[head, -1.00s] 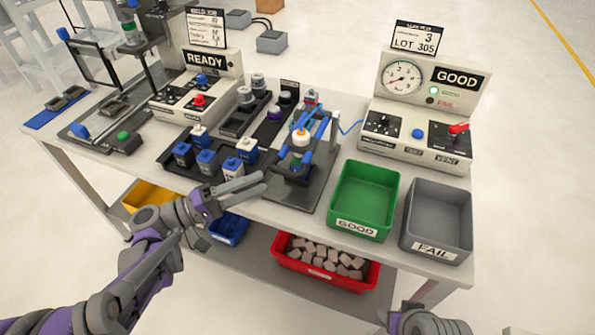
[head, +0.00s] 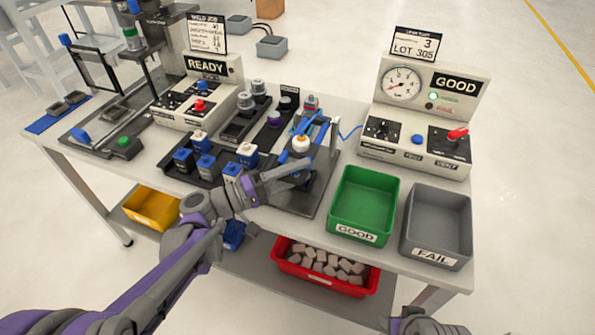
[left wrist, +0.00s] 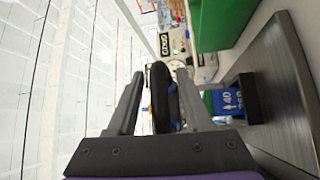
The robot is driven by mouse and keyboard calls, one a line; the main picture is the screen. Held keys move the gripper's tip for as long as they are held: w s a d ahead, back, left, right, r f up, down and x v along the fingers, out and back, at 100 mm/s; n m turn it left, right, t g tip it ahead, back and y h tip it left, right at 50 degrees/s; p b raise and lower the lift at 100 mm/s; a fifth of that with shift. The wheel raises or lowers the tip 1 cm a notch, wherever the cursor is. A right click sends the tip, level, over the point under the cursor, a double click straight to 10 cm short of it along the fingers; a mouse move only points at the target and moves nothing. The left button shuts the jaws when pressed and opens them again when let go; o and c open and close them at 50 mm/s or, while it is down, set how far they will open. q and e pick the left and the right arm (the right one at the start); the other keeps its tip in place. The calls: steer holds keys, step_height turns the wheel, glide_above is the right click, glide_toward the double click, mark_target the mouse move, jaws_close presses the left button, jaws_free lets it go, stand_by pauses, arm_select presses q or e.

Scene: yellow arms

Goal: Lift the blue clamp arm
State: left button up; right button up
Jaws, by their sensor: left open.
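The blue clamp arm (head: 318,126) stands on a dark fixture plate (head: 300,205) at the table's front middle, with a white-and-orange round part (head: 301,143) beside it. My left gripper (head: 309,169) reaches in from the left, its fingers at the clamp's near side. In the left wrist view, the open fingers (left wrist: 160,78) stand on both sides of a black rounded bar (left wrist: 160,98), with a little blue behind it. I cannot tell whether either finger touches it. Only a grey part of my right arm shows at the bottom edge; its fingers are not clear.
A green GOOD bin (head: 361,204) and a grey FAIL bin (head: 436,222) stand right of the fixture. A rack (head: 210,170) of blue-and-white parts is left of it. The gauge box (head: 416,150) is behind the bins. A red bin (head: 322,267) sits on the lower shelf.

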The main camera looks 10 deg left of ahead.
arm_select(q)
jaws_close()
stand_by(1.3)
